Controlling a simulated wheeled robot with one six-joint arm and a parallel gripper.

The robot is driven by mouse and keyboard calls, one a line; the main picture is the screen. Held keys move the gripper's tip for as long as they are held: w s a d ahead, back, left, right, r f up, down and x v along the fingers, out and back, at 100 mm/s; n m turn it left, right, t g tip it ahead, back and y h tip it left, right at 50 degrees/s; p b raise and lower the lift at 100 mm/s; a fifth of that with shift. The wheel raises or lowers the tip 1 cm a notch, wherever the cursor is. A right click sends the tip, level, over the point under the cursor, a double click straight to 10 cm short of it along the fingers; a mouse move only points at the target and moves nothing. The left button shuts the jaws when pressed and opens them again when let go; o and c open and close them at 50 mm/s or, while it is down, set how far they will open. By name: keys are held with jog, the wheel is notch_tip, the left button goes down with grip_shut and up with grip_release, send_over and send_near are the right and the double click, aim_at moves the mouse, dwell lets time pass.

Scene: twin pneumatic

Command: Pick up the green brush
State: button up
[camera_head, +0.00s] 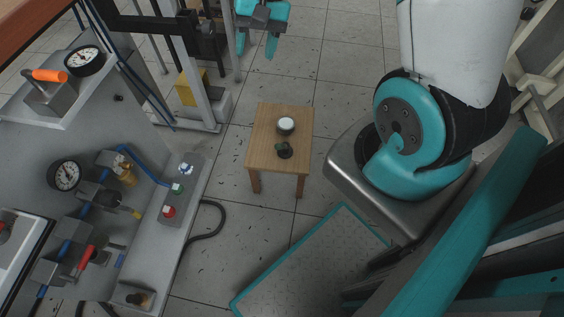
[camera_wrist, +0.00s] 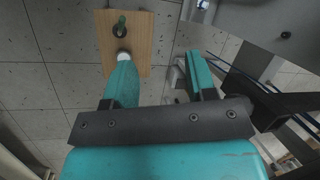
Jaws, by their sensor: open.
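The small dark green brush (camera_head: 284,150) stands on a wooden stool (camera_head: 262,155) in the head view, near the stool's front edge. In the wrist view the brush (camera_wrist: 120,27) shows near the top, left of centre, on the stool top (camera_wrist: 142,30). My gripper (camera_head: 257,48) is open and empty, in the air beyond the stool at the top of the head view. In the wrist view its two teal fingers (camera_wrist: 158,58) are spread apart. The brush is clear of both fingers, and its lower part is hard to make out.
A round white-topped object (camera_head: 285,124) stands on the stool behind the brush, partly covered by a finger in the wrist view. A grey panel with gauges (camera_head: 64,175) and valves is at the left. A yellow box (camera_head: 190,88) is behind it.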

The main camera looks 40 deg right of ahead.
aim_at(281, 146)
jog(key=d+f+m+b, duration=0.4)
jog(key=d+f, duration=0.2)
jog(key=f, duration=0.6)
jog(key=d+f+m+b, duration=0.3)
jog(key=d+f+b, duration=0.25)
jog(key=f, duration=0.65)
jog(key=b+x, duration=0.2)
jog(key=x, duration=0.3)
jog(key=b+x, duration=0.2)
jog(key=x, duration=0.4)
jog(key=shift+s+d+f, duration=0.1)
jog(key=shift+d+f, duration=0.05)
jog(key=shift+f, duration=0.25)
jog(key=b+x, duration=0.3)
jog(key=x, duration=0.2)
jog(key=shift+a+f, duration=0.2)
jog(key=shift+f, duration=0.15)
jog(key=shift+r+y, duration=0.1)
jog(key=shift+y, duration=0.2)
grip_shut()
